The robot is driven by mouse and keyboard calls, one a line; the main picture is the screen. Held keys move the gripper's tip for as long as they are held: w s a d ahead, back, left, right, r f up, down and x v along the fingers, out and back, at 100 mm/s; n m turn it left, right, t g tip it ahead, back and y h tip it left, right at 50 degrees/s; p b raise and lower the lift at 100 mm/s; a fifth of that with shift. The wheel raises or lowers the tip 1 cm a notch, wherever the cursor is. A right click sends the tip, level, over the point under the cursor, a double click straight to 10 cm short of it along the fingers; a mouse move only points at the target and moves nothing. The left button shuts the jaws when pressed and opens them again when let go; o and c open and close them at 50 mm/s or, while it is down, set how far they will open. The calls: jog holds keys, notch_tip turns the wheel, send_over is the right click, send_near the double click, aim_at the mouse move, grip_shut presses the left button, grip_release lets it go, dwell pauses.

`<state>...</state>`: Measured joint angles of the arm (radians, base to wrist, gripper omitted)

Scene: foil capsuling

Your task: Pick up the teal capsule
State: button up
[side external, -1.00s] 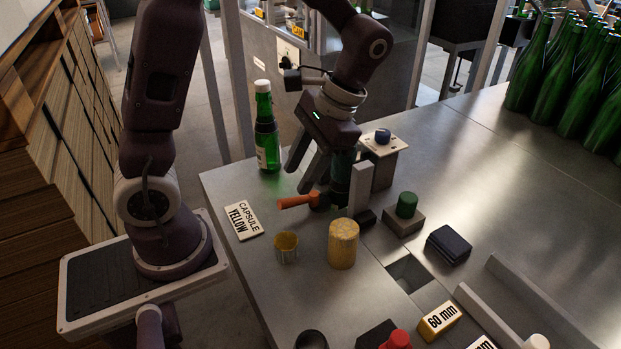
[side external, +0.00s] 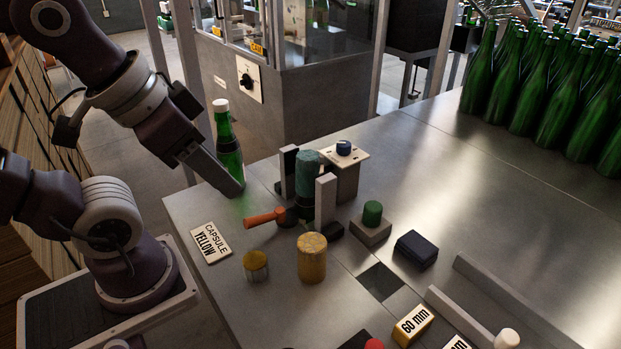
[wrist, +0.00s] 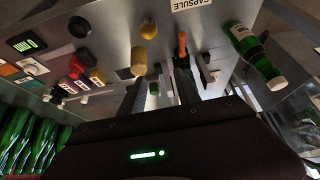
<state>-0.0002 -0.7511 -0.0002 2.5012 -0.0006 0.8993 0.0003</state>
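The teal capsule (side external: 307,172) is an upright cylinder between two upright grey plates, above a dark clamp with an orange handle (side external: 266,217). My gripper (side external: 235,187) is to its left, clear of it, with its fingers angled down in front of the green bottle (side external: 228,148). In the wrist view my gripper (wrist: 158,82) has its two fingers apart with nothing held between them. The orange handle also shows in the wrist view (wrist: 182,45). I cannot make out the teal capsule clearly in the wrist view.
A green button block (side external: 371,222), a blue-knobbed stand (side external: 344,160) and a dark block (side external: 416,249) are right of the clamp. Several bottles (side external: 540,95) fill the back right.

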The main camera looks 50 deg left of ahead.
jog(key=shift+o, duration=0.4)
jog(key=o, duration=0.3)
jog(key=m+g, duration=0.4)
jog(key=m, duration=0.7)
send_near(308, 172)
jog(key=f, duration=0.1)
jog(key=w+f+m, duration=0.1)
jog(key=f, duration=0.1)
jog(key=w+a+f+m+g, duration=0.1)
jog(key=w+m, duration=0.1)
jog(key=shift+w+a+f+g, duration=0.15)
jog(key=shift+f+g, duration=0.15)
jog(key=shift+f, duration=0.1)
jog(key=f, duration=0.7)
jog(key=shift+s+a, duration=0.3)
jog(key=shift+a, duration=0.05)
